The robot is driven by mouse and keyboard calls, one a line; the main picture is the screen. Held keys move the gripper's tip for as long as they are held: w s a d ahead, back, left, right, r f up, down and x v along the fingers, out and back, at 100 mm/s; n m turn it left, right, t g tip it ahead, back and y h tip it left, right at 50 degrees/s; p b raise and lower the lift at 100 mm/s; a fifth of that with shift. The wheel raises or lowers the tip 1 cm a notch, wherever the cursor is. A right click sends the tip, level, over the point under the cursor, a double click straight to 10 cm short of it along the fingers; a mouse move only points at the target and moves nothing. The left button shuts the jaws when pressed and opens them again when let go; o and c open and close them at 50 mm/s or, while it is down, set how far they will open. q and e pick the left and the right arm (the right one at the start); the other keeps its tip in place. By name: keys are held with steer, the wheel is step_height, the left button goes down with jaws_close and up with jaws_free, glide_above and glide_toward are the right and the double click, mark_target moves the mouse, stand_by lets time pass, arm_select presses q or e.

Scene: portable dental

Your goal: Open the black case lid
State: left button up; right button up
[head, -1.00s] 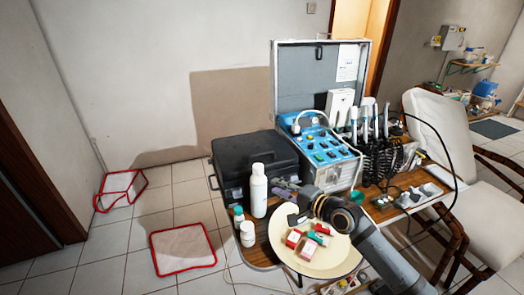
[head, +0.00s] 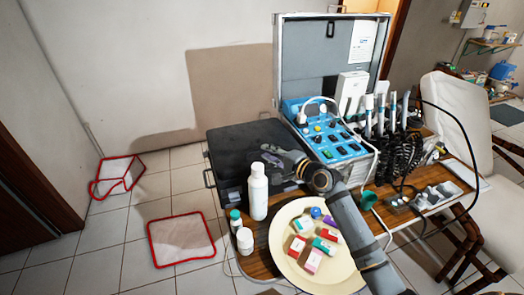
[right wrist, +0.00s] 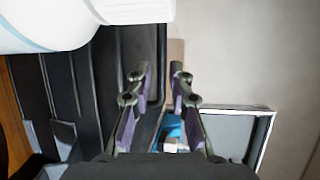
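The black case (head: 228,142) sits on the table at the left of the device case, and its dark lid looks shut. My right gripper (head: 264,150) reaches over the case's right part from the front. In the right wrist view the gripper (right wrist: 162,75) is open, with a narrow gap between its two fingers and nothing seen held. The case's ridged dark surface (right wrist: 105,85) fills the left there, with its edge close to the left finger. Whether a finger touches the lid cannot be told. My left gripper is not in view.
A white bottle (head: 258,190) stands right in front of the case, with smaller bottles (head: 245,241) beside it. A round cream tray (head: 330,282) holds several small boxes. The open device case (head: 300,50) with its blue panel (head: 335,145) stands close on the right.

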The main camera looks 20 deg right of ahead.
mark_target(262, 150)
steer(key=x, duration=0.2)
steer(key=shift+w+a, duration=0.2)
steer(key=shift+w, duration=0.1)
steer(key=shift+w+a+f, duration=0.1)
steer(key=shift+w+a, duration=0.05)
steer(key=shift+w, duration=0.25)
steer(key=shift+c, duration=0.5)
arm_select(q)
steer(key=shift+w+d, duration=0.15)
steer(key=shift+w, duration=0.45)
arm_select(e)
jaws_close()
